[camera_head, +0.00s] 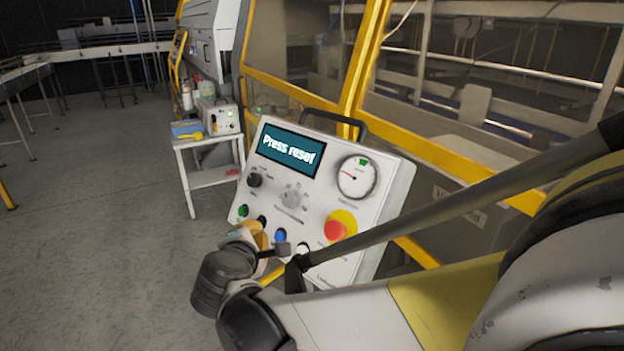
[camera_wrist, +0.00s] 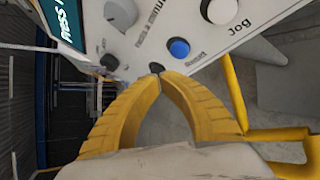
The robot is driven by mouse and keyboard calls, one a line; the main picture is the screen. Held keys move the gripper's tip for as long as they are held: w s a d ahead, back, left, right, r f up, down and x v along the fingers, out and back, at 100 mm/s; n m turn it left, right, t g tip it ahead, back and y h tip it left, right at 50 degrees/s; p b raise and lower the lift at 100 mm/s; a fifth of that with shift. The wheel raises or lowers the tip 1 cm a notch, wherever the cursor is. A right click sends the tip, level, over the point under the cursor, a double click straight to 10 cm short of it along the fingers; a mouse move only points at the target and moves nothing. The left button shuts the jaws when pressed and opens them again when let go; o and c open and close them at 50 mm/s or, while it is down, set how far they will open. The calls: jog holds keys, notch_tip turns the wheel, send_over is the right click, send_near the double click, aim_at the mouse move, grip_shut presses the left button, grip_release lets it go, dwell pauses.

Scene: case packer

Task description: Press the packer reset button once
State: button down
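The reset button is the blue round button (camera_wrist: 179,49) with "Reset" printed beside it; it also shows in the head view (camera_head: 280,236) in the lower button row of the white control panel (camera_head: 225,205). My gripper (camera_wrist: 158,76) has its yellow fingers drawn together at the tips, with nothing seen held. In the wrist view the tips are just below and left of the blue button, apart from it in the picture. A small dark shape lies at the tips; I cannot tell whether it is a black button or fingertip. In the head view my wrist hides the panel's lower edge.
The panel screen (camera_head: 287,151) reads "Press reset". A white Jog button (camera_wrist: 220,10), a green button (camera_head: 243,210), knobs (camera_head: 291,198), a gauge (camera_head: 357,176) and a red emergency stop (camera_head: 335,230) are nearby. A small table (camera_head: 208,142) stands behind left. Open floor lies left.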

aim_at(272, 229)
jog(key=shift+w+d+f+b, duration=0.4)
jog(key=shift+w+d+f, duration=0.2)
jog(key=shift+w+d, duration=0.15)
jog(key=shift+w, duration=0.15)
dwell(0.9)
jog(key=shift+w+d+f, duration=0.2)
jog(key=shift+w+d+f+b, duration=0.2)
jog(key=shift+w+b, duration=0.05)
jog(key=shift+b, duration=0.2)
dwell(0.6)
jog(key=shift+r, duration=0.1)
jog(key=shift+s+a+r, duration=0.35)
jog(key=shift+s+a, duration=0.1)
jog(key=shift+s, duration=0.1)
dwell(0.4)
jog(key=s+a+r+p, duration=0.2)
jog(key=s, duration=0.1)
jog(key=shift+s+a+r, duration=0.2)
jog(key=shift+a+r, duration=0.05)
jog(key=shift+a, duration=0.1)
